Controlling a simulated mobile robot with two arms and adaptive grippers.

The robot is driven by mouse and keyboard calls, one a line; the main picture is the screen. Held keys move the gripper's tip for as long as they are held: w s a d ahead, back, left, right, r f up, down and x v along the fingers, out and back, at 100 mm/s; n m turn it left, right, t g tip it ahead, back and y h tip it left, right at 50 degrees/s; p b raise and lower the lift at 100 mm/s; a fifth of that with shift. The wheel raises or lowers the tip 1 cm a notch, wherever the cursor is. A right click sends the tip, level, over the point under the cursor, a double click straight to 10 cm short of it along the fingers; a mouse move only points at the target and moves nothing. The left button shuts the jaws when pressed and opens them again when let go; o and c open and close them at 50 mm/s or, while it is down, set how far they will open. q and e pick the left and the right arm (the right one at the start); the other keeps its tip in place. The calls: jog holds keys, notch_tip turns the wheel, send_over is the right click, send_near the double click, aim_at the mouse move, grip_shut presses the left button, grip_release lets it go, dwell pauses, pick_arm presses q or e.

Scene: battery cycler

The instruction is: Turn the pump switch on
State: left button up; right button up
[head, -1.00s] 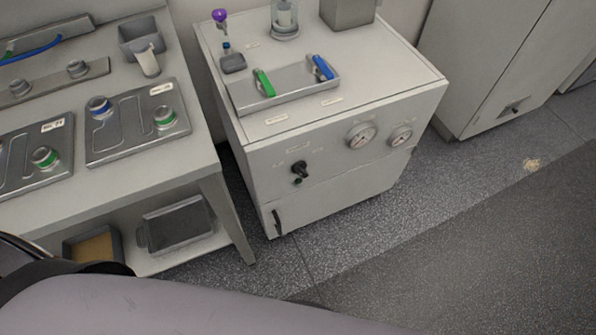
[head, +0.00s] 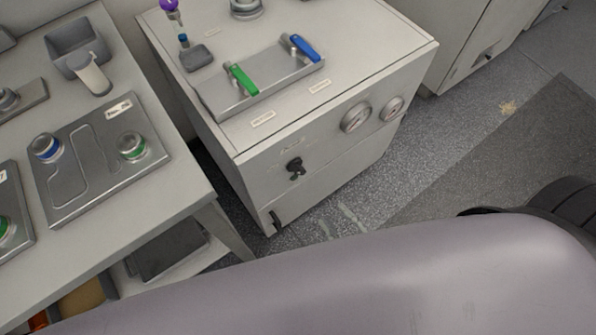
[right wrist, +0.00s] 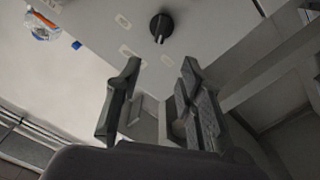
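The pump switch is most likely the black rotary knob (head: 295,167) on the upper front panel of the white cabinet (head: 345,160). The knob also shows in the right wrist view (right wrist: 161,25), at the top centre, with small labels around it. My right gripper (right wrist: 160,82) is open and empty in that view. Its two fingers point toward the panel, below the knob in the picture and apart from it. In the head view a pale arm link of mine covers the bottom, and no fingers are visible. My left gripper is not in view.
Two gauges (head: 356,117) sit right of the knob, and a black handle (head: 276,219) is below it. A metal tray with green (head: 241,79) and blue (head: 300,48) handles is on top. A bench (head: 165,222) stands close on the left.

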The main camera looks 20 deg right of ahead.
aim_at(300, 173)
jog(key=x, duration=1.4)
jog(key=shift+w+f+p, duration=0.1)
jog(key=shift+w+p, duration=0.05)
jog(key=shift+p, duration=0.2)
jog(key=shift+c, duration=0.6)
grip_shut()
